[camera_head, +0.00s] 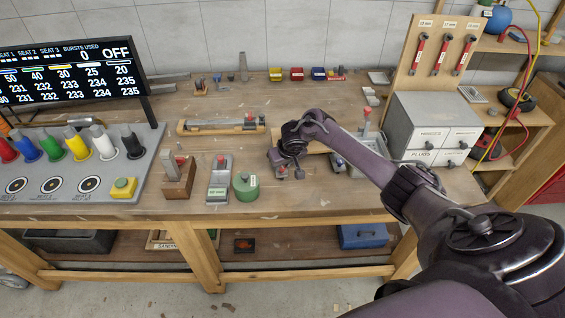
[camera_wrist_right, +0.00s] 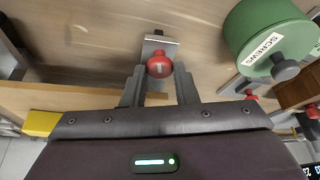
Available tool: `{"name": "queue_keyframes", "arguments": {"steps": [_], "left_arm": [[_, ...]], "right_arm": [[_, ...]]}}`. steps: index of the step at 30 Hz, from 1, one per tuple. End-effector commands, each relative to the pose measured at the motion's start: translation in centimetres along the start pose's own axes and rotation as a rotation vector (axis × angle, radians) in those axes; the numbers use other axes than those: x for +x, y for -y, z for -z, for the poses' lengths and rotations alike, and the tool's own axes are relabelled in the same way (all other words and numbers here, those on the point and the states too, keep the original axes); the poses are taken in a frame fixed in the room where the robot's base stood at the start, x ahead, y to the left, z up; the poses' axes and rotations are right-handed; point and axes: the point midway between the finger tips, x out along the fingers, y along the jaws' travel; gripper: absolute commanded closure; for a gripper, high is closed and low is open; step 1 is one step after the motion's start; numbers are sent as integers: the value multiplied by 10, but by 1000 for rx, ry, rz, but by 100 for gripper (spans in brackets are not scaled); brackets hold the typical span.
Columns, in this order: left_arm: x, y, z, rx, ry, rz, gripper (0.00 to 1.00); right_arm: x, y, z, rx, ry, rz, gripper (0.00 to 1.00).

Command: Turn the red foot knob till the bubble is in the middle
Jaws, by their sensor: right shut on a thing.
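In the right wrist view a red knob (camera_wrist_right: 159,67) with a pale mark on its face stands between the two fingers of my right gripper (camera_wrist_right: 160,78). The fingers are shut on its sides. A grey metal part (camera_wrist_right: 157,45) shows just behind the knob. In the head view my right gripper (camera_head: 287,170) is low at the middle of the workbench, and my own wrist covers most of what it holds. I cannot make out a bubble in either view. My left gripper is not in view.
A long wooden level-like tool (camera_head: 221,125) lies behind. A grey drawer cabinet (camera_head: 436,127) stands at right.

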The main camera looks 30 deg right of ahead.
Motion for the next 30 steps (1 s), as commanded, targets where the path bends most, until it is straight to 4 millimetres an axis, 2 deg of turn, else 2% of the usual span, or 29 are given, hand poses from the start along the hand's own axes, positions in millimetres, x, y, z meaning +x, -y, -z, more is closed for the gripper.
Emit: {"name": "queue_keyframes", "arguments": {"steps": [11, 21, 30], "left_arm": [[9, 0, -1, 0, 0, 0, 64], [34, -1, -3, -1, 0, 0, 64], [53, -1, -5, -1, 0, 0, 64]], "right_arm": [[3, -4, 0, -331, 2, 137, 97], [5, -7, 0, -603, 1, 250, 97], [4, -8, 2, -757, 2, 313, 97]]}}
